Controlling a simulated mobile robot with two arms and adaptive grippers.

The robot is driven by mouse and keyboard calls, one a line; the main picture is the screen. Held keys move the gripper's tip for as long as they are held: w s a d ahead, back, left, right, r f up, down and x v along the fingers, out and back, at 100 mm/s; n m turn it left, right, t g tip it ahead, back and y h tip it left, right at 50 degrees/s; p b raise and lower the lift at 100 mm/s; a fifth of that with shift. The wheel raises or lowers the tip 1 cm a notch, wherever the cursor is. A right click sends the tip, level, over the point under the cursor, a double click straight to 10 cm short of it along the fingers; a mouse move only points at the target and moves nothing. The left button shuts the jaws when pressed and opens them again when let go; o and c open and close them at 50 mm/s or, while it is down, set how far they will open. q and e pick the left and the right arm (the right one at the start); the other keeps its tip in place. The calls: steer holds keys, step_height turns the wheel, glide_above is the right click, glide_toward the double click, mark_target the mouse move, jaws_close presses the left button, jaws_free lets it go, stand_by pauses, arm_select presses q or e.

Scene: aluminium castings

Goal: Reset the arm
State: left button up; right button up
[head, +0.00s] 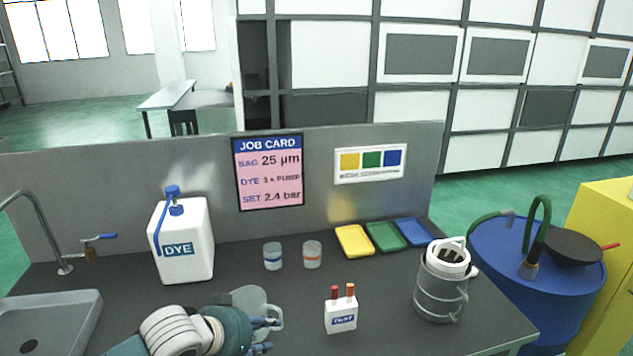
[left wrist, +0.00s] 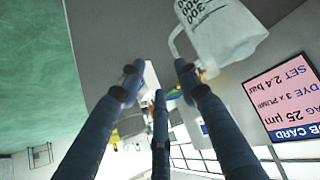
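My left gripper (head: 270,336) is low in the head view, over the front of the dark bench, its fingers pointing right. In the left wrist view its blue fingers (left wrist: 158,75) are spread apart with nothing between them. A clear measuring jug (head: 252,297) stands just behind the gripper in the head view, partly hidden by it. The jug shows in the left wrist view (left wrist: 222,35) beside the right finger, its handle near that fingertip; I cannot tell whether they touch. My right gripper is in neither view.
A white DYE bottle (head: 182,242), two small jars (head: 272,257) (head: 312,255), a TEST box (head: 341,313), a grey canister (head: 441,290) and yellow, green and blue trays (head: 354,241) stand on the bench. A sink (head: 50,320) is at left, a blue drum (head: 530,270) at right.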

arm_select(q)
steer(key=s+d+f+g, duration=0.1)
steer(key=s+d+f, duration=0.1)
steer(key=s+f, duration=0.3)
steer(key=s+d+f, duration=0.1)
steer(key=s+f, duration=0.1)
steer(key=s, duration=0.5)
steer(key=s+a+f+n+g+y, duration=0.2)
steer(key=s+a+f, duration=0.15)
steer(key=s, duration=0.55)
steer(key=s+a+f+n+g+y, duration=0.1)
steer(key=s+a+f+g+y, duration=0.1)
steer(key=s+a, duration=0.5)
steer(key=s+d+f+b, duration=0.1)
steer(key=s+f, duration=0.1)
steer(key=f, duration=1.3)
steer(key=s+d+f+b, duration=0.1)
steer(key=s+f, duration=0.1)
steer(key=f, duration=1.2)
steer(key=s+a+f+g, duration=0.2)
steer(key=s+a+f, duration=0.1)
steer(key=s+f, duration=1.3)
steer(key=shift+s+a+f+b, duration=0.15)
steer(key=shift+s+a+b, duration=0.05)
steer(key=shift+s+b, duration=0.1)
